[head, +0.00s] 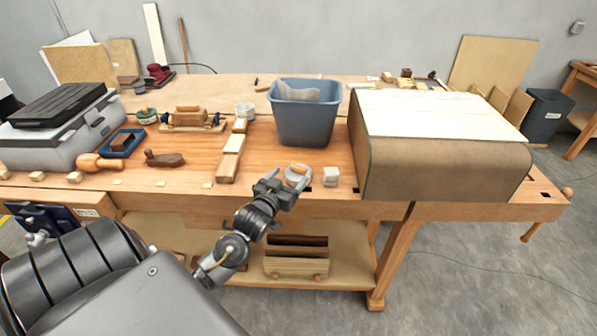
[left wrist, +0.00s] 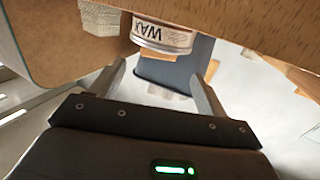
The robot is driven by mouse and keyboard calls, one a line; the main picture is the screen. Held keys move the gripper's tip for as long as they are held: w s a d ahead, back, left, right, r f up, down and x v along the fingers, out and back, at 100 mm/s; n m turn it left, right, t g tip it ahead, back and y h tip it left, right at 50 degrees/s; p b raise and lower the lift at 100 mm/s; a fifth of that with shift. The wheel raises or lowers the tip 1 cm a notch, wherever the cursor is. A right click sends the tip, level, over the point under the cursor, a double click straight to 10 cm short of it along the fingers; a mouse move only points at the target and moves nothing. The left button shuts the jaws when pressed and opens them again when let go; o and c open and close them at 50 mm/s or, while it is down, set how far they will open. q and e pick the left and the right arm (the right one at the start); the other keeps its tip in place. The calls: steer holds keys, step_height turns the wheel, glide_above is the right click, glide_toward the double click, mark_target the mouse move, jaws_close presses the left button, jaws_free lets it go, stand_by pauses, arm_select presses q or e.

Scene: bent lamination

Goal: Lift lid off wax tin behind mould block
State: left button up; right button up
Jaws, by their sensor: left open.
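The wax tin (head: 295,177) is a small round pale tin near the bench's front edge, left of the large brown curved mould block (head: 440,170). In the left wrist view the tin (left wrist: 164,36) appears upside down, with a "WAX" label and a metallic rim at its lid end. My left gripper (head: 289,184) is at the tin, open and empty. In the left wrist view its fingers (left wrist: 157,70) are spread apart, pointing toward the tin, which is not clasped between them. My right gripper is not in view.
A small white block (head: 330,177) stands just right of the tin. A blue-grey bin (head: 305,122) stands behind it. A wooden strip (head: 230,158) lies to the left, with a plane (head: 164,159) and a mallet (head: 97,163) farther left. Bench surface between these is clear.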

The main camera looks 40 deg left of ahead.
mark_target(297, 169)
arm_select(q)
steer(key=shift+w+r, duration=0.1)
steer(key=shift+w, duration=0.05)
steer(key=x, duration=0.2)
steer(key=p+x, duration=0.1)
steer(key=x, duration=0.2)
steer(key=shift+d+f+p, duration=0.2)
steer(key=shift+p, duration=0.1)
steer(key=shift+c, duration=0.7)
steer(key=c, duration=0.9)
